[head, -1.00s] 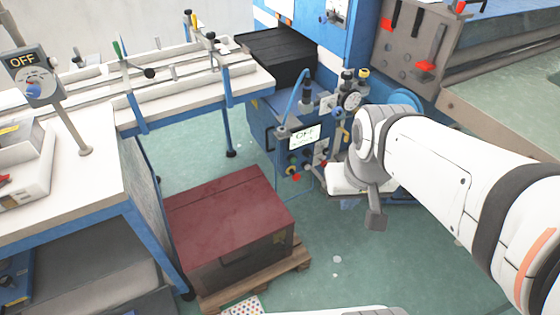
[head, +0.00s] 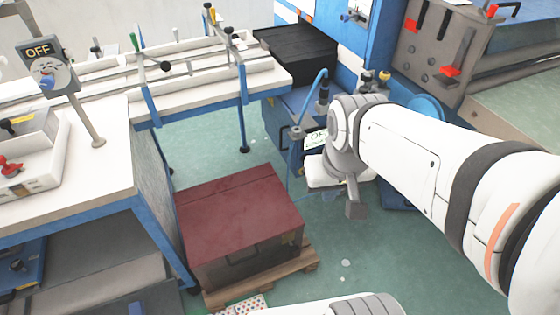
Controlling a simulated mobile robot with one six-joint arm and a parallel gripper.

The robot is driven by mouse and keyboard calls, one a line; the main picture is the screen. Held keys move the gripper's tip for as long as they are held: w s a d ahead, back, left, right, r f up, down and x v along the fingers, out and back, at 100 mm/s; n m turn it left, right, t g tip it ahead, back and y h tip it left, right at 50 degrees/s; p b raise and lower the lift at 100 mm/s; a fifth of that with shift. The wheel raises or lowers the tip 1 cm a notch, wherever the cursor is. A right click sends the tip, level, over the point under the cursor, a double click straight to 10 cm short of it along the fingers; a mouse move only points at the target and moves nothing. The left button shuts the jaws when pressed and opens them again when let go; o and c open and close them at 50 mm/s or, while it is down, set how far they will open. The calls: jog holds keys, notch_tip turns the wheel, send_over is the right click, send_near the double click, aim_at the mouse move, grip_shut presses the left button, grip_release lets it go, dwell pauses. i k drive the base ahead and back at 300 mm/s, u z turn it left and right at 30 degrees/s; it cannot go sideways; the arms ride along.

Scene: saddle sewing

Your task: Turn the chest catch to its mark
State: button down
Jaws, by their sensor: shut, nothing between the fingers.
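The dark red chest (head: 240,215) stands closed on a wooden pallet (head: 262,285) on the floor, in the lower middle of the head view. A dark handle-like part shows on its front face (head: 243,258). A small fitting shows near the right end of that face, too small to tell whether it is the catch; no mark can be made out. My gripper (head: 355,208) hangs from the arm's end to the right of the chest, apart from it. It is shut and empty.
A white-topped table (head: 80,165) with blue legs stands left of the chest. A long rail bench (head: 190,75) runs behind it. A blue machine (head: 277,125) stands behind the chest, partly hidden by my arm.

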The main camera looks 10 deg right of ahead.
aim_at(293, 247)
jog(key=z, duration=1.15)
jog(key=k, duration=1.7)
jog(key=u, duration=0.35)
jog(key=i, duration=1)
jog(key=u, duration=0.1)
